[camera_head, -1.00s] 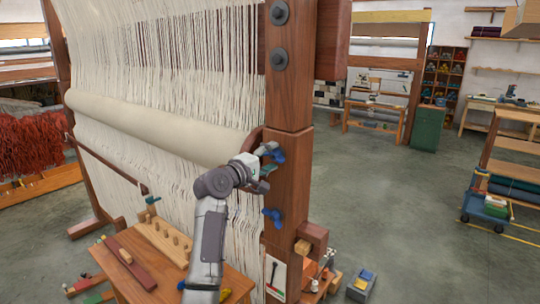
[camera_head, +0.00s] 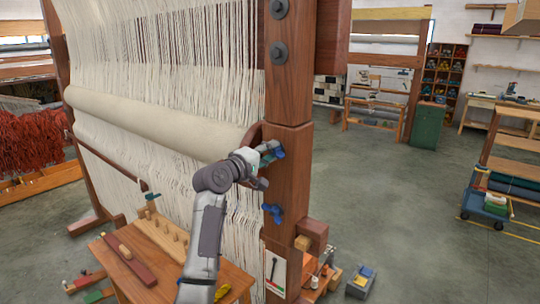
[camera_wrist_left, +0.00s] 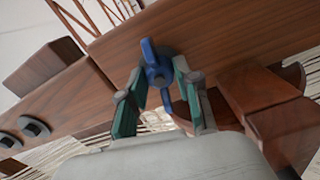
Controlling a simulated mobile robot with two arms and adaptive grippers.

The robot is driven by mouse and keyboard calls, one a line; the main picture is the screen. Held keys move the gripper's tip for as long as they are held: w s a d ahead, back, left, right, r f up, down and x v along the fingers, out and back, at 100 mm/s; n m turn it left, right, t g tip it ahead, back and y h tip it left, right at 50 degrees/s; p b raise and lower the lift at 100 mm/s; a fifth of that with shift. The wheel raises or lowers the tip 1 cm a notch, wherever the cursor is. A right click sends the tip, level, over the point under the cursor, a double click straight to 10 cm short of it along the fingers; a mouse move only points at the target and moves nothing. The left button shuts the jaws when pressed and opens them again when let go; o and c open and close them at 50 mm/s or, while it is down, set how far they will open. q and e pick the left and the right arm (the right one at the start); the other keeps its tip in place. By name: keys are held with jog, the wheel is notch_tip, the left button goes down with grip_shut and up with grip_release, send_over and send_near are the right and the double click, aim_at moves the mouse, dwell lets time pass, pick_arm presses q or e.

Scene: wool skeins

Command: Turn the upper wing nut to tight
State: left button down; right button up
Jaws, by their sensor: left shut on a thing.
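The blue upper wing nut (camera_head: 279,153) sits on the wooden post of the loom (camera_head: 288,95). My left gripper (camera_head: 266,165) is at it, partly hiding it in the head view. In the left wrist view the wing nut (camera_wrist_left: 155,68) lies between the two green-padded fingers of my left gripper (camera_wrist_left: 160,82), which are shut on it. One blue wing sticks up past the fingers and the other points down between them. A second blue wing nut (camera_head: 272,213) is lower on the same post, apart from the gripper. My right gripper is not in view.
White warp threads (camera_head: 170,45) and a cloth roll (camera_head: 150,125) are left of the post. A wooden bench (camera_head: 235,285) stands below my arm. A small card (camera_head: 275,272) is low on the post. Open floor (camera_head: 400,200) lies to the right.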

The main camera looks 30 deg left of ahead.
pick_arm(q)
jog(key=m+b, duration=0.1)
jog(key=m, duration=0.1)
jog(key=shift+f+m+b, duration=0.25)
jog(key=shift+m+b, duration=0.05)
jog(key=shift+b, duration=0.05)
jog(key=m+b, duration=0.2)
jog(key=m, duration=0.1)
jog(key=shift+m, duration=0.3)
jog(key=m+b, duration=0.1)
jog(key=m, duration=0.1)
jog(key=shift+m, duration=0.4)
jog(key=m+b, duration=0.1)
jog(key=m, duration=0.1)
jog(key=shift+r+m, duration=0.1)
jog(key=shift+m, duration=0.2)
jog(key=m, duration=0.4)
jog(key=shift+m, duration=0.3)
jog(key=m, duration=0.2)
jog(key=shift+r+m, duration=0.1)
jog(key=shift+m, duration=0.2)
jog(key=shift+m+p, duration=0.6)
jog(key=shift+m, duration=1)
